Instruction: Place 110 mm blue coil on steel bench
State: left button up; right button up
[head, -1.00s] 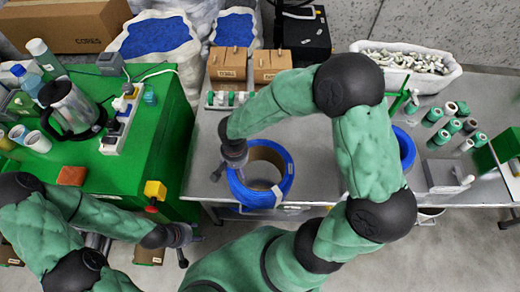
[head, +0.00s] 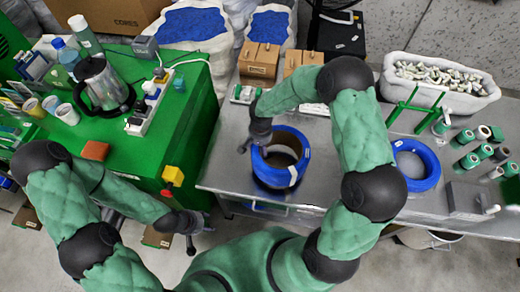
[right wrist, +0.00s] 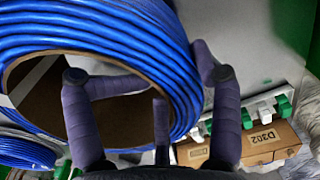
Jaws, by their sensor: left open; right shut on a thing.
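A blue coil with a brown core (head: 268,172) is at the front left part of the steel bench (head: 325,185). My right gripper (head: 254,143) is shut on its left wall. In the right wrist view the fingers (right wrist: 150,85) straddle the wall of this coil (right wrist: 95,30), some inside the core and one outside. I cannot tell whether its underside touches the bench. A second blue coil (head: 428,180) lies flat on the bench, right of my right arm; a blue coil also shows at lower left in the right wrist view (right wrist: 25,152). My left gripper (head: 193,232) is open and empty, below the green table's front edge.
Cardboard boxes (head: 258,62) and a strip of small parts (head: 243,95) stand behind the held coil. A white bin of fittings (head: 440,85), green-and-white spools (head: 480,150) and a grey block (head: 466,203) are at right. The green table (head: 185,120) adjoins at left.

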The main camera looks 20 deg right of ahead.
jog(key=shift+w+d+f, duration=0.2)
jog(key=shift+w+f, duration=0.25)
jog(key=shift+f, duration=0.1)
jog(key=shift+w+d+f, duration=0.15)
jog(key=shift+w+f, duration=0.3)
jog(key=shift+f, duration=0.05)
jog(key=shift+f+b, duration=0.4)
jog(key=shift+f, duration=1.1)
jog(key=shift+f, duration=0.15)
jog(key=o, duration=1.9)
notch_tip(320, 180, up, 12)
jog(key=shift+s+d+r+p, duration=0.1)
jog(key=shift+p, duration=0.95)
